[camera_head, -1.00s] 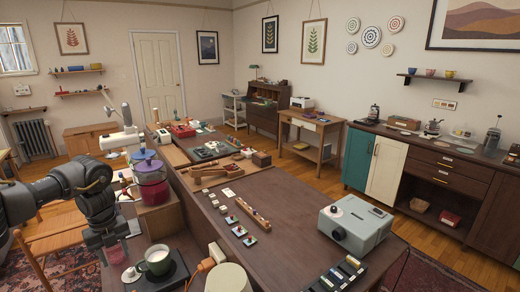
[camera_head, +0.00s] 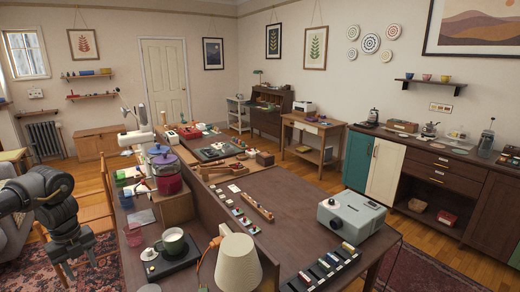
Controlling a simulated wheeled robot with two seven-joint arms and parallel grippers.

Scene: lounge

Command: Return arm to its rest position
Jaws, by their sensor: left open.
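My left arm comes in from the left edge. Its gripper (camera_head: 80,262) hangs downward at the lower left, open, with nothing seen between its fingers. It is over the floor and red rug, to the left of the side surface and apart from the things on it. My right gripper is out of view.
A large dark table (camera_head: 290,208) fills the middle, with a grey projector (camera_head: 350,215) on it. A cream lampshade (camera_head: 238,264) stands at its near end. A purple-red jar (camera_head: 167,174) stands on a wooden box. Open floor and rug (camera_head: 95,278) lie below the gripper.

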